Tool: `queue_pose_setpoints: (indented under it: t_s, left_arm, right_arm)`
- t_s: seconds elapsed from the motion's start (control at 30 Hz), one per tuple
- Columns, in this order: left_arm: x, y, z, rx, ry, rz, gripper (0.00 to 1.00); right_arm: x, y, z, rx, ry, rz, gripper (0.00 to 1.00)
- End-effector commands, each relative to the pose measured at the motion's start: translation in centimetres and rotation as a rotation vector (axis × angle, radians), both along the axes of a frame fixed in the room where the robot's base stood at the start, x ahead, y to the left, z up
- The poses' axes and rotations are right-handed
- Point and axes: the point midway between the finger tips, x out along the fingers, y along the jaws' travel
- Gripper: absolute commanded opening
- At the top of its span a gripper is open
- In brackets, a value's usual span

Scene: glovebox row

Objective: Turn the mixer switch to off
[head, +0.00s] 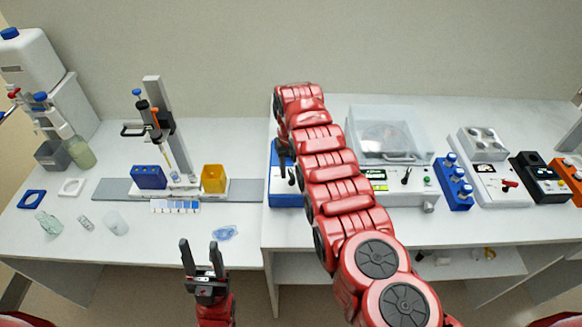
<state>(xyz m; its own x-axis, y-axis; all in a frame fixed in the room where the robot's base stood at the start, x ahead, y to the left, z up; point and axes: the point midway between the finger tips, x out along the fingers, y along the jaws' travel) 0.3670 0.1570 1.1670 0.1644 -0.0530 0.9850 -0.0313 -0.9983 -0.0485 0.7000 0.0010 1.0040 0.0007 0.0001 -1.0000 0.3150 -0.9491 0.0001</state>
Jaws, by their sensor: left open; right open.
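A blue box-shaped device (284,198) stands on the right bench, mostly hidden behind my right arm. I cannot tell for sure which device is the mixer, and no switch on the blue one can be made out clearly. My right arm reaches up across the bench. Its wrist is hidden, and two dark tips that look like my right gripper (287,171) show apart in front of the blue device. Whether they touch it cannot be told. My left gripper (202,247) is open and empty in front of the left bench's edge.
Right of my arm stand a clear-lidded machine (388,135) with a black lever, a blue tube rack (454,185), a white device with a red switch (497,184), a black device (540,180) and an orange one (566,175). A pipette stand (155,105) and a yellow box (214,179) are at left.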

Motion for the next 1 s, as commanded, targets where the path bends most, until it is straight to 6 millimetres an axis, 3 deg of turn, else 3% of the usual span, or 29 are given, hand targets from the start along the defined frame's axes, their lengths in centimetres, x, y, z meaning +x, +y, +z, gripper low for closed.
queue_pose_setpoints:
  t_s: [0.17, 0.43, 1.0]
  left_arm:
    - [0.01, 0.00, -0.02, 0.000, 0.000, 0.000, 0.50]
    - [0.00, 0.00, -0.02, 0.000, 0.000, 0.000, 0.50]
    - [-0.01, 0.00, -0.64, 0.000, 0.000, 0.000, 0.50]
  right_arm:
    - [0.02, -0.02, 0.01, 0.000, 0.000, 0.000, 0.45]
    - [0.01, -0.01, 0.03, 0.000, 0.000, 0.000, 0.00]
    - [0.09, 0.03, -0.03, 0.001, -0.004, 0.067, 0.00]
